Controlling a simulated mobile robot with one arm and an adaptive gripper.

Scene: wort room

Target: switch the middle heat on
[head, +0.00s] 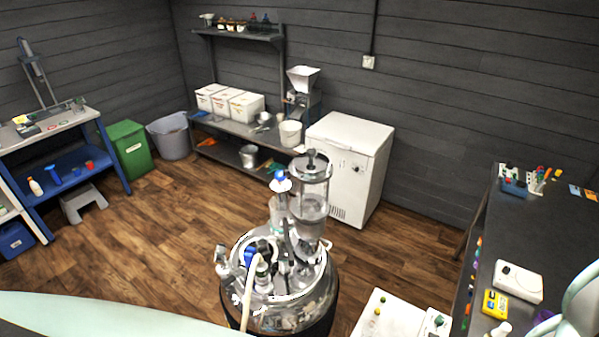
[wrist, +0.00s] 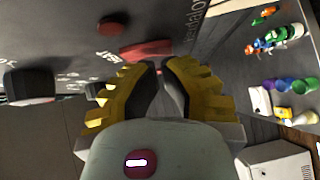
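In the wrist view my gripper (wrist: 162,65) has yellow ribbed fingers that come together at the tips, with nothing seen between them. The tips point at a dark panel (wrist: 75,30). A red flat part (wrist: 147,49), perhaps a switch, lies just beyond the fingertips, partly hidden by them; I cannot tell whether they touch. A round red knob or button (wrist: 113,23) is on the panel farther up. Small white lettering beside the red part is hard to read. Which control is the middle heat, and its setting, cannot be told. The head view does not show the gripper.
In the head view a glass and steel vessel (head: 290,285) stands in the middle of the wooden floor. A white appliance (head: 355,150) is behind it. A dark bench (head: 550,235) with small items is at the right. A black block (wrist: 30,85) sits left in the wrist view.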

